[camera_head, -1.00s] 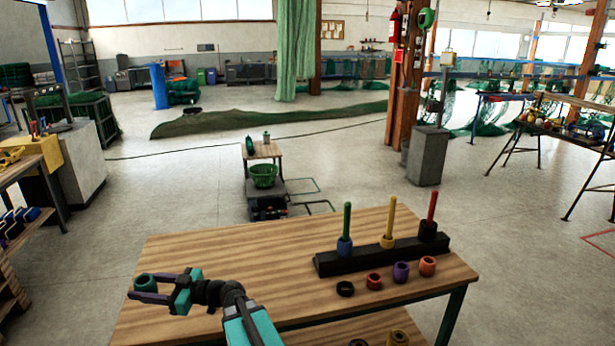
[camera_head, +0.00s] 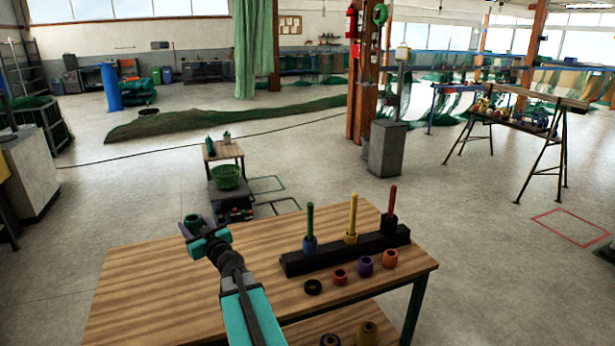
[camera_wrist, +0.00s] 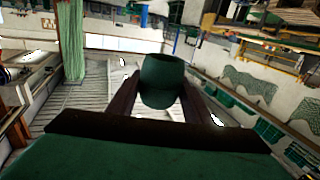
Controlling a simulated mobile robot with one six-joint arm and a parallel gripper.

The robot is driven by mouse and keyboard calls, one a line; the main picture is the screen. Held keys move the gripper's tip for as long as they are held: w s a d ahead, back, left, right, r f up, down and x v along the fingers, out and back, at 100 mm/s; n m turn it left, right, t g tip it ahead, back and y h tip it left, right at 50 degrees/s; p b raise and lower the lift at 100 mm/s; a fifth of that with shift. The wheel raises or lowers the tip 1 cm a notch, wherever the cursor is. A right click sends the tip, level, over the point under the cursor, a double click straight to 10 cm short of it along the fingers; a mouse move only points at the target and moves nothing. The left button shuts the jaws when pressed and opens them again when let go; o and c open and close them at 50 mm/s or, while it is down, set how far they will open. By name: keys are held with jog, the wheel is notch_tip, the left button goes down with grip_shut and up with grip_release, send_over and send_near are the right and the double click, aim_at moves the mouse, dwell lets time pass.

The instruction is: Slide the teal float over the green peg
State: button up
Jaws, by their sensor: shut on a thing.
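The teal float (camera_head: 194,221) is a short ring held at the tip of my gripper (camera_head: 191,228), above the back left part of the table. The wrist view shows the float (camera_wrist: 160,82) between the two dark fingers, its hole facing up. The green peg (camera_head: 310,222) stands upright at the left end of a black rack (camera_head: 345,252). A blue float (camera_head: 310,243) sits around the foot of the green peg. My gripper is to the left of the peg and apart from it.
A yellow peg (camera_head: 353,212) and a red peg (camera_head: 392,203) stand on the same rack, with floats at their feet. The left of the wooden table (camera_head: 150,290) is clear.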

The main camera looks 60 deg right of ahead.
jog(key=s+d+r+m+g+h+p, duration=0.1)
jog(key=s+d+r+m+g+h, duration=0.15)
jog(key=s+d, duration=0.45)
jog(key=s+d+r+m+g+h+p, duration=0.1)
jog(key=s+d+r+m+h, duration=0.2)
jog(key=d, duration=0.7)
notch_tip(320, 180, up, 6)
jog(key=m+g+h+p, duration=0.3)
jog(key=g+h+p, duration=0.1)
jog(key=h, duration=0.1)
send_over(310, 205)
jog(key=shift+w+d+f+n+y, duration=0.2)
jog(key=shift+w+d+n+y, duration=0.05)
jog(key=shift+d, duration=0.2)
jog(key=shift+f+b, duration=0.2)
jog(key=shift+b, duration=0.25)
jog(key=shift+f+b, duration=5.1)
jog(key=o, duration=1.1)
